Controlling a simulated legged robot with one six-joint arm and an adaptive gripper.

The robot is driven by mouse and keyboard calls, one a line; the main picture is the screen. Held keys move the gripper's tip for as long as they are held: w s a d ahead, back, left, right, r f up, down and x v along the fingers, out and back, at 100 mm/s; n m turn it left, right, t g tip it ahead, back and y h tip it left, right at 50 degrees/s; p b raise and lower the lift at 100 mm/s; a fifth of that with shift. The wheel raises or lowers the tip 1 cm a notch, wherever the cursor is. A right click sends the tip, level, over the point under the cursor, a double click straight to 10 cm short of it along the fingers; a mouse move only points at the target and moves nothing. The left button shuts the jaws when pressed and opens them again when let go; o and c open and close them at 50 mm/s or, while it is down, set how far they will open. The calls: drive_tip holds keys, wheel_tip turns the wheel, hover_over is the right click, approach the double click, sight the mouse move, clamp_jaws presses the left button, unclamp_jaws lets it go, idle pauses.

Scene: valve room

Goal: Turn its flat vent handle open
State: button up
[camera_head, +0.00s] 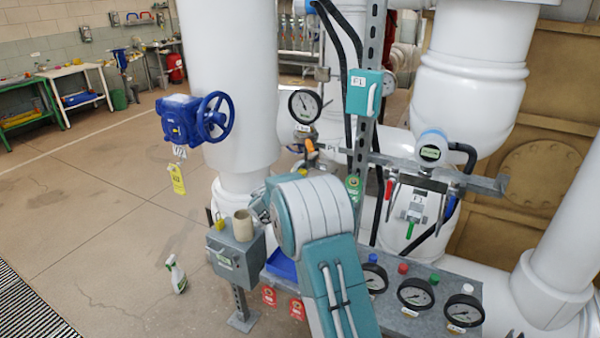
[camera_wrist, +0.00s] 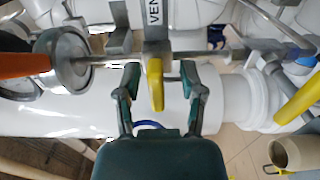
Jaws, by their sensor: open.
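In the wrist view a flat yellow handle (camera_wrist: 155,84) hangs under a grey tag lettered "VEN" (camera_wrist: 154,18), whose end is cut off by the frame edge. The handle stands upright in the picture, crossing a thin metal pipe. My gripper (camera_wrist: 160,88) is open, one teal finger on each side of the yellow handle. Gaps show between the handle and both fingers; I cannot tell how deep it sits between them. In the head view my arm covers this spot, and neither the yellow vent handle nor my fingertips can be made out.
An orange handle (camera_wrist: 25,65) is left of the fingers, and a second yellow handle (camera_wrist: 298,105) is at right. In the head view stand a blue valve with handwheel (camera_head: 195,119), a grey box (camera_head: 236,258), a spray bottle (camera_head: 176,275) and several gauges. The left floor is mostly clear.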

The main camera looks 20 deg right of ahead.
drive_tip(key=shift+a, duration=0.15)
drive_tip(key=c, duration=0.6)
drive_tip(key=shift+a, duration=0.25)
clamp_jaws()
drive_tip(key=shift+d, duration=0.1)
drive_tip(key=n, duration=0.4)
drive_tip(key=shift+f+n, duration=0.15)
drive_tip(key=shift+n, duration=0.25)
drive_tip(key=n, duration=0.4)
drive_tip(key=shift+n, duration=0.3)
drive_tip(key=n, duration=0.5)
drive_tip(key=shift+f, duration=0.1)
drive_tip(key=shift+n, duration=1.8)
